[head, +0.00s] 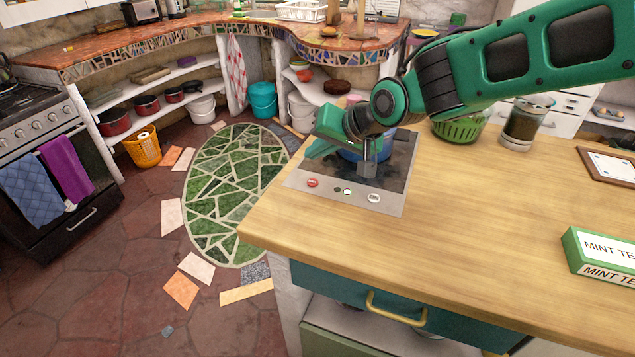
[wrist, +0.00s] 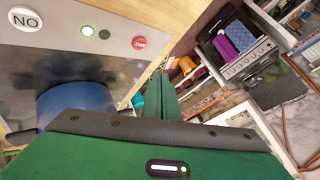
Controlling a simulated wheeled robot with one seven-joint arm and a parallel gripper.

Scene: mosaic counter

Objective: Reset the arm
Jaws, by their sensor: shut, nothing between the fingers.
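My arm reaches in from the right in the head view and ends over the left end of the wooden counter (head: 460,210). My gripper (head: 312,150) points left, above the dark cooktop plate (head: 295,180) set there. In the wrist view the green fingers of my gripper (wrist: 159,85) lie together with nothing between them. A blue pot (head: 376,151) stands on the cooktop, partly hidden behind my wrist; it also shows in the wrist view (wrist: 75,103) beside the gripper.
A green basket (head: 459,128) and a glass jar (head: 524,122) stand at the counter's back edge. A mint tea box (head: 600,255) and a framed card (head: 608,165) lie at the right. The counter's middle is clear. A stove (head: 50,130) stands across the floor.

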